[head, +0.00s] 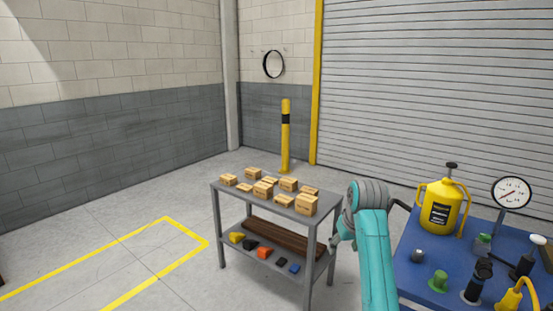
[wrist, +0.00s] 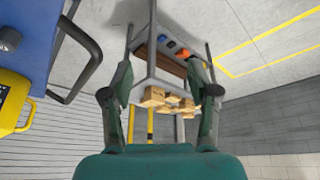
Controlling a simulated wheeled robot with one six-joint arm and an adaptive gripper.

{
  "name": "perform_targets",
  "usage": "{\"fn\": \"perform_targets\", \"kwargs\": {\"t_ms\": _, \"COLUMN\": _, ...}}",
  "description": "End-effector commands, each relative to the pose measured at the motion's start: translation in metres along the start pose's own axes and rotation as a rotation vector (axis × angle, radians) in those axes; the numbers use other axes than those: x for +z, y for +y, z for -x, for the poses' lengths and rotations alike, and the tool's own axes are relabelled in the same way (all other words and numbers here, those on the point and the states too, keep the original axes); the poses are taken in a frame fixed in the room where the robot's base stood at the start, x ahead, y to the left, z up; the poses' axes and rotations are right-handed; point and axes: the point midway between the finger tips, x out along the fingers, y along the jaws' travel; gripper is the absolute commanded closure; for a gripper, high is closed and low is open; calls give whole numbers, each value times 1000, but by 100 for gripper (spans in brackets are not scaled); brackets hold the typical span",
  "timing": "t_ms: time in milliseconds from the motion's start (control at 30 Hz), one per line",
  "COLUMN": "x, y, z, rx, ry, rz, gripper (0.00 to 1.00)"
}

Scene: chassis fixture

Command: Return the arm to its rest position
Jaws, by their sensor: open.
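My arm (head: 375,255) rises at the lower middle of the head view, teal with a grey joint at its top, between the grey table and the blue bench. My gripper is not clearly seen in the head view. In the wrist view my gripper (wrist: 160,92) is open, its two dark green fingers spread wide with nothing held between them. Beyond the fingers, the wrist view shows the grey table upside down, with cardboard boxes (wrist: 165,98) on it.
The grey table (head: 232,196) carries several boxes (head: 264,188), with coloured items on its lower shelf. The blue bench (head: 415,247) at right holds a yellow can (head: 440,208), a gauge (head: 511,192) and knobs. A yellow post (head: 285,140) stands behind. Floor at left is clear.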

Motion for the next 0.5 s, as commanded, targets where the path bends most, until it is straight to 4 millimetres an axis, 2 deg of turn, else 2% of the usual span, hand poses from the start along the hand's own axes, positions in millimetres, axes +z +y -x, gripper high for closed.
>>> {"fn": "perform_targets", "kwargs": {"t_ms": 500, "x": 27, "y": -3, "z": -42, "rx": 6, "ry": 38, "rz": -8, "gripper": 40}}
